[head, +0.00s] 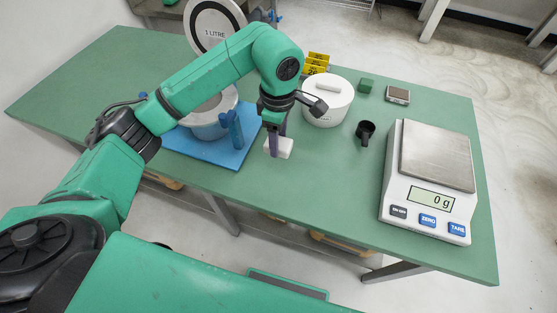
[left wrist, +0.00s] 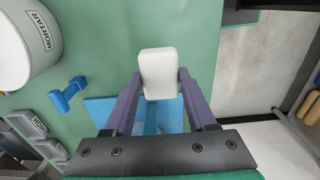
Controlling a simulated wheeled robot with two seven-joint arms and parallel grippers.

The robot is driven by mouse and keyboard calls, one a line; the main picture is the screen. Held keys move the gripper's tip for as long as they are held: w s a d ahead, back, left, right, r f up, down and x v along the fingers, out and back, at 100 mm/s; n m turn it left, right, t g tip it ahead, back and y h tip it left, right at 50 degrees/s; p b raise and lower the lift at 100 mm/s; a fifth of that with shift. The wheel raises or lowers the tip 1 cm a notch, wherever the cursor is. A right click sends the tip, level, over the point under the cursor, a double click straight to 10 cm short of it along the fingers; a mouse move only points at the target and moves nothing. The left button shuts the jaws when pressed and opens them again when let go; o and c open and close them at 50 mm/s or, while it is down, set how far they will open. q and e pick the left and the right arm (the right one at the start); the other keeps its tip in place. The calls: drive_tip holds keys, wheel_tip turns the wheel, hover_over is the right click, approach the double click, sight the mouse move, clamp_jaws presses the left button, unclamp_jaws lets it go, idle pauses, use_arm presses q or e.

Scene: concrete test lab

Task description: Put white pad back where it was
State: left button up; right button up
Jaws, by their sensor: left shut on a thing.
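The white pad (head: 285,148) is a small white block with rounded edges. My left gripper (head: 274,146) is shut on it and points down near the front edge of the green table. In the left wrist view the pad (left wrist: 159,68) sits between the two purple-grey fingers (left wrist: 157,84), its far end sticking out past the tips. Green tabletop shows around it, but I cannot tell how high it is held. My right gripper is not in view.
A blue mat (head: 235,159) with a white vessel (head: 207,131) lies left of the gripper. Table between pot and front edge is clear.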

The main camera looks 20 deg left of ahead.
use_arm(q)
wheel_tip(320, 180, down, 10)
drive_tip(key=shift+s+r+p, duration=0.1)
drive_tip(key=shift+p, duration=0.95)
drive_tip(key=shift+a+f, duration=0.1)
drive_tip(key=shift+f, duration=0.1)
drive_tip(key=o, duration=1.2)
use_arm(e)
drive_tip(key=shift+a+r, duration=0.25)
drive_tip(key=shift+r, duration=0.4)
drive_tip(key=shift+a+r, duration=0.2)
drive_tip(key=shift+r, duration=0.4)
